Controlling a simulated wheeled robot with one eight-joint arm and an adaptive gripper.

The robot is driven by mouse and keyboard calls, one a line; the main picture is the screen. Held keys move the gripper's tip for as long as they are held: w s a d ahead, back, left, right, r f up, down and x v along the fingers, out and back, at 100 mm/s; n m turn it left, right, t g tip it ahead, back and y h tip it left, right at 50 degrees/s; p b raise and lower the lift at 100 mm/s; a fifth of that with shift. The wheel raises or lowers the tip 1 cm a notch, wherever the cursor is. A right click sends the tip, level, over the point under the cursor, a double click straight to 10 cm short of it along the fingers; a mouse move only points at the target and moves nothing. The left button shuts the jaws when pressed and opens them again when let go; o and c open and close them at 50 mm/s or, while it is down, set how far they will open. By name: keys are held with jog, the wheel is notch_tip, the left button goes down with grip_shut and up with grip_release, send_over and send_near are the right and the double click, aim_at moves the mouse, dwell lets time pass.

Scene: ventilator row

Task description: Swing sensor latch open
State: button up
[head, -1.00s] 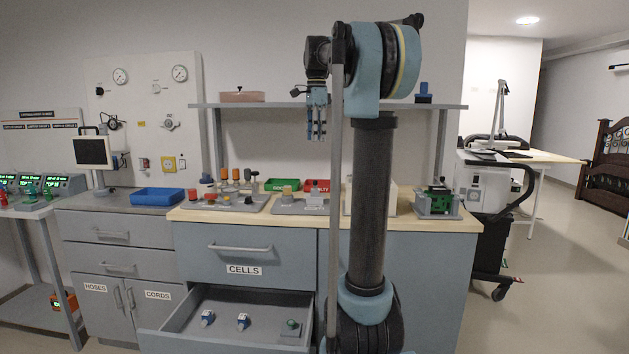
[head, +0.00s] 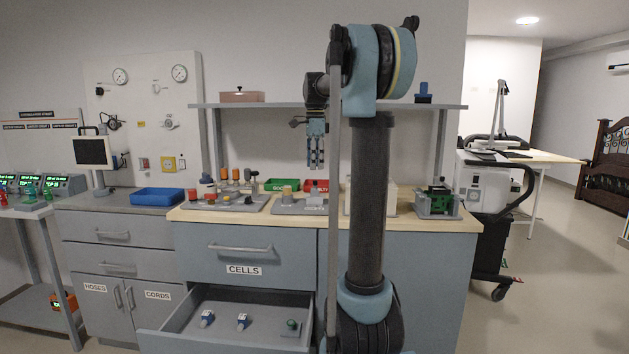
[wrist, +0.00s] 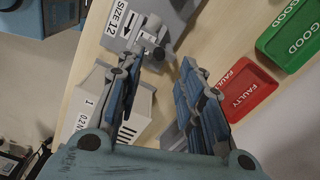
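My gripper (head: 316,165) hangs pointing down above the wooden counter, in front of the shelf. In the wrist view its two blue-grey fingers (wrist: 168,52) are apart with nothing held between them. Beyond the left fingertip is a grey fixture (wrist: 172,18) with a "SIZE 12" label and small metal parts that the fingertip partly covers. A pale box (wrist: 138,112) with a "1" label and dark slots lies beneath the left finger, partly hidden. I cannot tell which part is the sensor latch. In the head view my arm hides much of this counter area.
The shelf (head: 270,105) runs behind the gripper. The CELLS drawer (head: 222,322) stands open below the counter. A blue tray (head: 158,195) sits at the left.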

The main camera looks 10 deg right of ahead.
aim_at(315, 184)
jog(key=shift+f, duration=3.1)
jog(key=shift+c, duration=0.5)
grip_shut()
